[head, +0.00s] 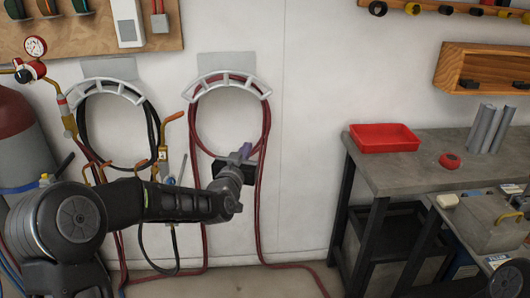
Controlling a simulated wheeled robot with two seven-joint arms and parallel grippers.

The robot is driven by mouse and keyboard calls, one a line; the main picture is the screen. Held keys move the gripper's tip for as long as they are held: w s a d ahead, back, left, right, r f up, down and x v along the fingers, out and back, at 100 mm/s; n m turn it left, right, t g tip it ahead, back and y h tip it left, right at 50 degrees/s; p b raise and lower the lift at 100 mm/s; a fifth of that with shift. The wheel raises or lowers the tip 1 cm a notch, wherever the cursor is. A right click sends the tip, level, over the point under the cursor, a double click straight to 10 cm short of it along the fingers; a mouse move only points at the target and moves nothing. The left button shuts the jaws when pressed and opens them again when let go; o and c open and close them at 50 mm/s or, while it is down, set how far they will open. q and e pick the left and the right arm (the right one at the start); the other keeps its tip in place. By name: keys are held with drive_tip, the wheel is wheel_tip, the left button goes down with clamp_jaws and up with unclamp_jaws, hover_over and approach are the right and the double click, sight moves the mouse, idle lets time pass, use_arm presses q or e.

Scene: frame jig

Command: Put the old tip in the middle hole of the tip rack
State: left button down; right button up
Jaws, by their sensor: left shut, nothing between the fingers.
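My left gripper (245,151) is at the end of my dark arm, raised in front of the wall by the right-hand red hose coil. Its fingers are shut with nothing between them. I cannot make out the old tip or the tip rack with its middle hole in this view. Brass-coloured torch parts (163,152) hang on the wall left of the gripper, partly hidden by my arm. My right gripper is not in view.
A grey workbench (390,178) at the right carries a red tray (384,138), a small red round item (450,160) and grey metal lengths (487,130). A wooden wall box (455,55) is above it. A dark red gas cylinder (18,125) stands at the left.

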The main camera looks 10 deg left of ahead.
use_arm(q)
drive_tip(key=s+a+n+y+p, duration=0.1)
drive_tip(key=s+a, duration=0.1)
drive_tip(key=a, duration=0.6)
drive_tip(key=s+a+r+n+y+p, duration=0.1)
drive_tip(key=s+a+y+p, duration=0.1)
drive_tip(key=a, duration=0.6)
drive_tip(key=s+a+n+g+y+p, duration=0.1)
drive_tip(key=s+a, duration=0.3)
drive_tip(key=a, duration=0.4)
drive_tip(key=shift+a+r+n+y, duration=0.15)
drive_tip(key=shift+r+n+y, duration=0.1)
drive_tip(key=shift+n+y, duration=0.25)
drive_tip(key=shift+y+p, duration=0.3)
drive_tip(key=shift+a+r, duration=0.15)
drive_tip(key=shift+r, duration=0.05)
drive_tip(key=s+d+r, duration=0.1)
drive_tip(key=s+d, duration=0.1)
drive_tip(key=s, duration=0.3)
drive_tip(key=s+d+r+p, duration=0.1)
drive_tip(key=s+d+r, duration=0.1)
drive_tip(key=s, duration=0.4)
drive_tip(key=shift+s+r, duration=0.15)
drive_tip(key=shift+r, duration=0.1)
drive_tip(key=shift+d, duration=0.15)
idle(0.4)
